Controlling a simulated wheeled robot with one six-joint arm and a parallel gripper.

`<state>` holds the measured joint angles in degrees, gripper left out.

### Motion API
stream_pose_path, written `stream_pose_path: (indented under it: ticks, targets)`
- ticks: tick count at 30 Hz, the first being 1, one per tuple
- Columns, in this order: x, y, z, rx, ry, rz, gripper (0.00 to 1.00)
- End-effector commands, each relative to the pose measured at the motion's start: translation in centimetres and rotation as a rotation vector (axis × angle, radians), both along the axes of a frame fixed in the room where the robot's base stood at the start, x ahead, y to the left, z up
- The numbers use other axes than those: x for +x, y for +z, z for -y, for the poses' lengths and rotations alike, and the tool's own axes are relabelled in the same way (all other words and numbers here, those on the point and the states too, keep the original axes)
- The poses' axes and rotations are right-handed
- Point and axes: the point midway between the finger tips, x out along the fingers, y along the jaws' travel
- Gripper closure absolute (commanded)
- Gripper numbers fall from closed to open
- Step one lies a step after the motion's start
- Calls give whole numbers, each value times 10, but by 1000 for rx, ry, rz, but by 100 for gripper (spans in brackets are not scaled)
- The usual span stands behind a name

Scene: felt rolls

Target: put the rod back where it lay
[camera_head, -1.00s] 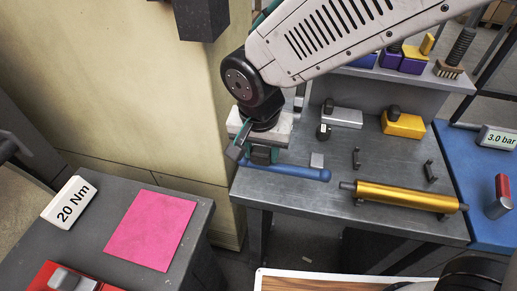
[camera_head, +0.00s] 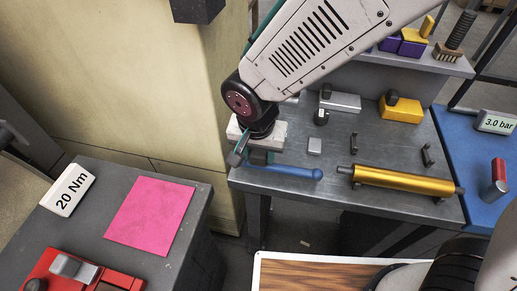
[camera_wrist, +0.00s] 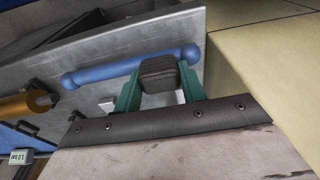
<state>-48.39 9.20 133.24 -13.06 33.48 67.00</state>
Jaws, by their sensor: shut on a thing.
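A blue rod (camera_head: 296,173) with rounded ends is held in my gripper (camera_head: 259,158) over the left front part of the grey metal bench. My gripper is shut on it; its teal fingers hide part of the rod. In the wrist view the rod (camera_wrist: 108,71) runs across beyond the teal fingers (camera_wrist: 160,84), with a dark block between them. A gold rod (camera_head: 405,181) lies on low dark supports at the bench front. Two small black brackets (camera_head: 354,141) and (camera_head: 428,155) stand empty behind it.
On the bench (camera_head: 330,200) are a silver block (camera_head: 343,102), a yellow block (camera_head: 402,110) and a small pale square (camera_head: 315,146). A cream wall (camera_head: 130,90) stands close left. A blue surface (camera_head: 478,185) adjoins right; a pink sheet (camera_head: 150,217) lies on the left table.

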Motion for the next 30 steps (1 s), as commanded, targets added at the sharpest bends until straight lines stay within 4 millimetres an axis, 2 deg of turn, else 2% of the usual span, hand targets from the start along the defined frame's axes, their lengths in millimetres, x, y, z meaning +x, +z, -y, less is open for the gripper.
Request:
stream_pose_path:
  ticks: [27, 28, 30]
  targets:
    - [0, -10, 0, 0, 1, 0, 96]
    - [0, -10, 0, 0, 1, 0, 51]
    - [0, -10, 0, 0, 0, 0, 49]
